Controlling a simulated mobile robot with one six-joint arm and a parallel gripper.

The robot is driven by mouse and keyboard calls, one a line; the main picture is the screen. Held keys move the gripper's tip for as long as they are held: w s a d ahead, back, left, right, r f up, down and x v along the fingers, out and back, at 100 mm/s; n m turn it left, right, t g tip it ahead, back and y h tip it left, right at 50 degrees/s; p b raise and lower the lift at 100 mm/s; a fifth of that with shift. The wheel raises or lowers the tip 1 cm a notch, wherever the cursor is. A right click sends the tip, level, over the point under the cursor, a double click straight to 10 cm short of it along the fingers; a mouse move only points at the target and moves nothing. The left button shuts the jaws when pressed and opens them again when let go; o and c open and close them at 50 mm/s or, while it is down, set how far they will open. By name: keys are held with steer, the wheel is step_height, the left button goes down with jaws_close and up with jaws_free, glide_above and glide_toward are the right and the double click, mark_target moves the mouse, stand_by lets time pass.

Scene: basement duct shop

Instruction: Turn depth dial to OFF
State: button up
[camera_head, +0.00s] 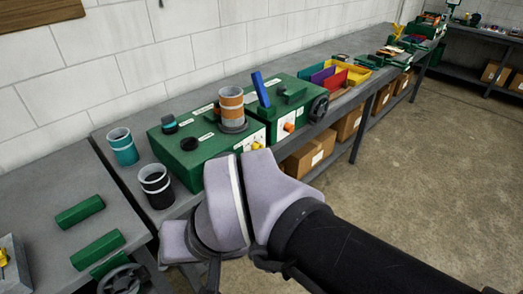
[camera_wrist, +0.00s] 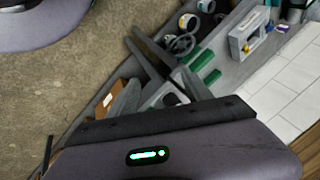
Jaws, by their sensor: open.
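The depth dial cannot be told for certain; the labels are too small to read. In the head view a green machine housing (camera_head: 215,153) on the bench carries a dark round knob (camera_head: 189,143), a teal-and-black knob (camera_head: 169,124) and a yellow knob (camera_head: 257,145). An orange knob (camera_head: 288,127) is on the front of the adjoining green housing. My gripper is hidden behind my arm in the head view. In the wrist view my gripper (camera_wrist: 158,76) is open and empty, pointing towards the left table, apart from the knobs.
An orange cup (camera_head: 231,104) stands on the housing. A teal cup (camera_head: 122,147) and a black cup (camera_head: 156,186) stand left of it. Green bars (camera_head: 80,211) and a dark handwheel (camera_head: 122,280) are at lower left. Cardboard boxes (camera_head: 310,153) sit below; the floor at right is clear.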

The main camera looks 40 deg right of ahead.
steer(key=w+d+f+m+g+y+p, duration=0.1)
steer(key=w+d+f+m+g+y, duration=0.15)
steer(key=w+m, duration=0.45)
steer(key=m+t+h+p, duration=0.3)
steer(key=m+t, duration=1.2)
steer(key=m, duration=1.7)
glide_toward(258, 147)
steer(key=w+f+b, duration=0.1)
steer(key=w+b, duration=0.3)
steer(key=w, duration=0.5)
steer(key=shift+f+h, duration=0.35)
steer(key=shift+w+d, duration=0.1)
jaws_close()
